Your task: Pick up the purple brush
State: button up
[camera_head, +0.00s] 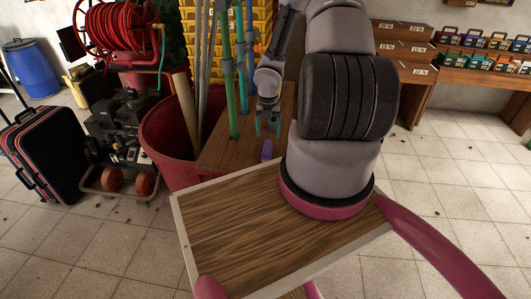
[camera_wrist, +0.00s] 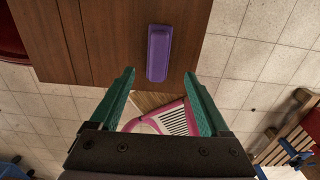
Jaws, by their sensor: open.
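The purple brush (camera_head: 267,150) lies on a brown wooden surface (camera_head: 222,160), near the edge closest to my body. In the wrist view the brush (camera_wrist: 159,53) shows as a purple block, lengthwise between and just beyond my fingertips, close to the wood's edge. My gripper (camera_head: 267,127) has green fingers and points down above the brush. In the wrist view my gripper (camera_wrist: 159,76) is open with nothing between its fingers. The fingers look apart from the brush. Its underside is hidden.
Green poles (camera_head: 232,90) rise at the left of the wooden surface, beside a red bin (camera_head: 155,125). Yellow crates (camera_head: 200,15) are stacked behind. A black suitcase (camera_head: 45,150) and a wheeled machine (camera_head: 115,145) stand left. Tiled floor is free at right.

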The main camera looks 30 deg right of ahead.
aim_at(267, 145)
jog(key=f, duration=0.9)
jog(key=shift+w+a+f, duration=0.1)
jog(key=shift+w+f, duration=0.1)
jog(key=shift+f, duration=0.1)
grip_shut()
jog(key=shift+r, duration=5.05)
